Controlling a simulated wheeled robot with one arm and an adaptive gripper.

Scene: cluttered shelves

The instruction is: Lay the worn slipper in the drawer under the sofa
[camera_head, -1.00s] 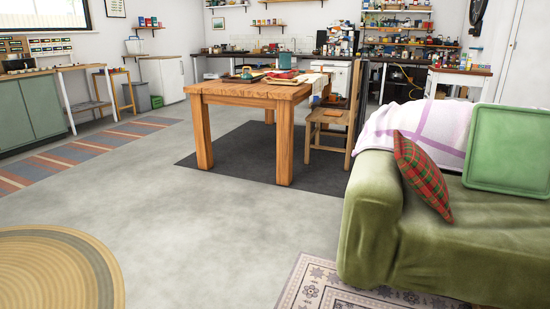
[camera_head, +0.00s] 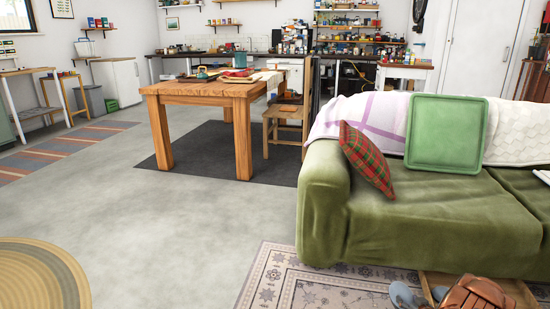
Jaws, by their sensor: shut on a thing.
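The green sofa (camera_head: 430,215) stands at the right. Below its front edge, a light wooden drawer (camera_head: 512,287) shows at the bottom of the view, pulled out over the rug. A grey-blue item that looks like a slipper (camera_head: 404,295) lies by the drawer's left side, cut off by the lower edge. I cannot tell if it is the worn slipper. A brown leather item with straps (camera_head: 480,293) covers part of the drawer; whether it is in it or in front of it is unclear. My gripper is not in view.
A patterned rug (camera_head: 290,280) lies before the sofa. A wooden table (camera_head: 200,92) and chair (camera_head: 285,125) stand behind. A round mat (camera_head: 40,275) lies at the lower left. The grey floor between is clear. A red plaid cushion (camera_head: 366,160) and green tray (camera_head: 446,132) rest on the sofa.

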